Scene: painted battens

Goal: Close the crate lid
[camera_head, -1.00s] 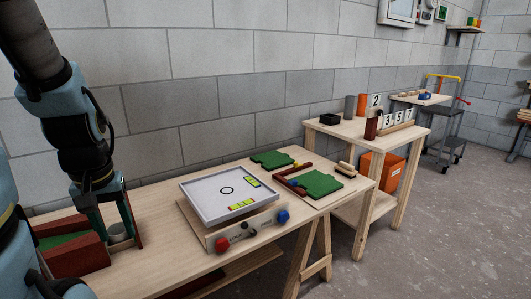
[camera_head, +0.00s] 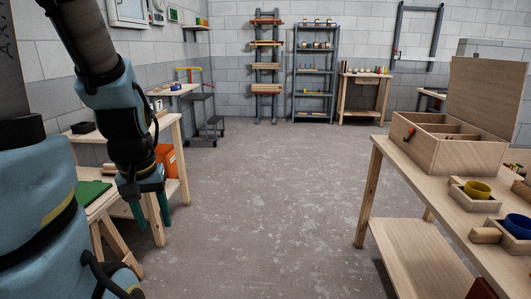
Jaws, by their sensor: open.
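A wooden crate (camera_head: 447,152) with inner dividers stands on the wooden table at the right. Its lid (camera_head: 487,96) is raised, standing upright or leaning slightly back at the crate's right side.
The concrete floor (camera_head: 270,200) between the tables is clear. A shelf rack (camera_head: 316,75) stands at the far wall.

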